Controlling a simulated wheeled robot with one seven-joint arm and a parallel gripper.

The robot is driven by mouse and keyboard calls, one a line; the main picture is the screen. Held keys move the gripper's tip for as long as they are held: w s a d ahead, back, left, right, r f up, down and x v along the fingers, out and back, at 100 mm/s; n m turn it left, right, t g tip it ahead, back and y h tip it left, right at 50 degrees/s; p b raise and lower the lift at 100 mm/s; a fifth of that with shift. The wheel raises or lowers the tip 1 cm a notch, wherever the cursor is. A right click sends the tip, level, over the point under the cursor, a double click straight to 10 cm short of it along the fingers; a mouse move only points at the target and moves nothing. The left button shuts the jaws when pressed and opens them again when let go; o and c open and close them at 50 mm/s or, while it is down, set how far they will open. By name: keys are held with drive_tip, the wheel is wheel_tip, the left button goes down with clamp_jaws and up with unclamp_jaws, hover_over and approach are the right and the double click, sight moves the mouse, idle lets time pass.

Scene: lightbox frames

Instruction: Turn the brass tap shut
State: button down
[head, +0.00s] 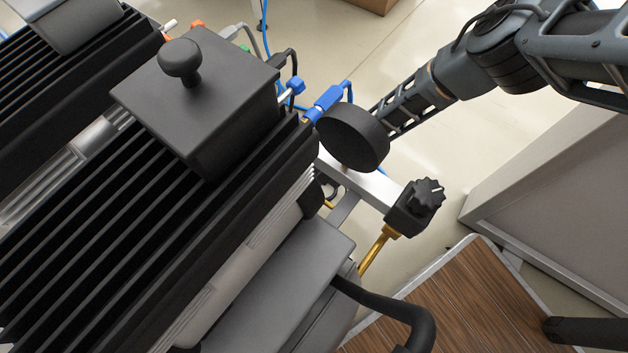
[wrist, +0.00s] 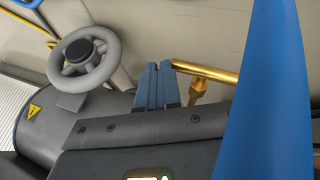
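In the wrist view the brass tap (wrist: 205,72) shows as a long brass bar on a short upright brass stem. The stem's lower part is hidden behind my gripper's body. In the head view a brass stem (head: 374,252) under a black knob (head: 416,205) stands at lower right; I cannot tell whether it belongs to the tap.
A grey handwheel (wrist: 84,58) stands left of my fingers, and a large blue shape (wrist: 265,100) fills the right. In the head view, black finned equipment (head: 90,220) fills the left, with blue fittings (head: 326,103) and a black disc (head: 353,138) near my arm.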

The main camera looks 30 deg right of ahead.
drive_tip(key=p+v, duration=0.4)
drive_tip(key=v, duration=0.3)
drive_tip(key=shift+d+r, duration=0.2)
drive_tip(key=shift+r, duration=0.15)
